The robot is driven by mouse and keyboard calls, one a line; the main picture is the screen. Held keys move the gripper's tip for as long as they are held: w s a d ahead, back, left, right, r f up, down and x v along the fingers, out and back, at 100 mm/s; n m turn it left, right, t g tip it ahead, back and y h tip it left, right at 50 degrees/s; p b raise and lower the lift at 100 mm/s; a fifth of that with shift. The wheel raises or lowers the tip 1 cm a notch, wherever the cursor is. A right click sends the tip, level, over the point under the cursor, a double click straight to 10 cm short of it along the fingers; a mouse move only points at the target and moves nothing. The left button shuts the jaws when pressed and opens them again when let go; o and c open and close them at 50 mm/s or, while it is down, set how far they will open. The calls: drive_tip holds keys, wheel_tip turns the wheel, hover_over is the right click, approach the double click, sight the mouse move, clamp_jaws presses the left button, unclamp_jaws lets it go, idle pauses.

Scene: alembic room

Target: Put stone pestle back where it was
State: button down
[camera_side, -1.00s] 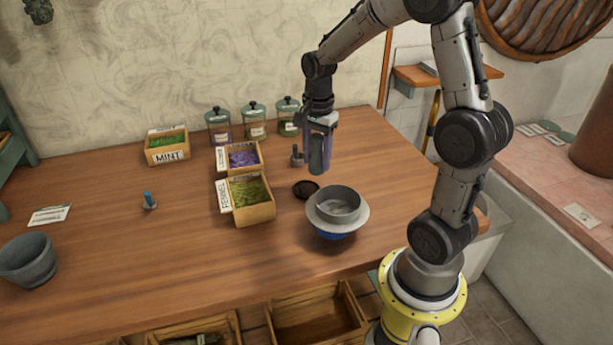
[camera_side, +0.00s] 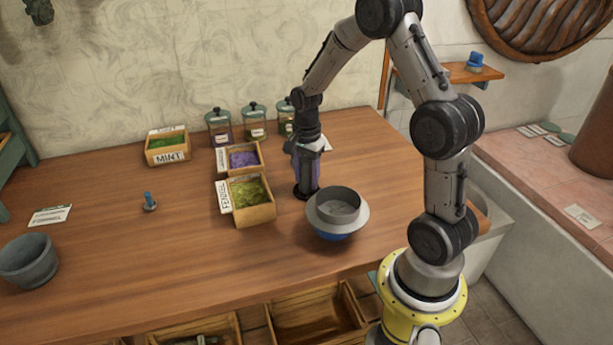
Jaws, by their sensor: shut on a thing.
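My gripper (camera_side: 306,178) points straight down, low over the table, and is shut on the stone pestle. The pestle is largely hidden by the purple fingers, so I cannot tell whether its lower end touches anything. Directly beneath is a small dark round rest (camera_side: 300,195), partly covered by the gripper. A grey stone mortar (camera_side: 28,262) stands far off at the table's left front.
A grey sieve on a blue bowl (camera_side: 335,235) stands close at front right. The fennel box (camera_side: 262,213) and a purple-filled box (camera_side: 225,160) are close on the left. Glass jars (camera_side: 218,128) stand behind. The table's left middle is mostly clear.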

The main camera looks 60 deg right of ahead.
drive_tip(key=shift+f, duration=0.1)
drive_tip(key=shift+c, duration=1.5)
unclamp_jaws()
wheel_tip(320, 180, up, 12)
drive_tip(key=shift+f, duration=0.1)
drive_tip(key=s+a+r+n+t, duration=0.3)
drive_tip(key=s+a+r+n, duration=0.3)
drive_tip(key=a+r+n, duration=0.3)
drive_tip(key=s+a+f+n+t, duration=0.1)
drive_tip(key=s+a+n+t, duration=0.1)
drive_tip(key=s+a+n, duration=0.6)
drive_tip(key=shift+s+n+t, duration=0.3)
drive_tip(key=shift+s+n, duration=0.8)
drive_tip(key=shift+s, duration=0.75)
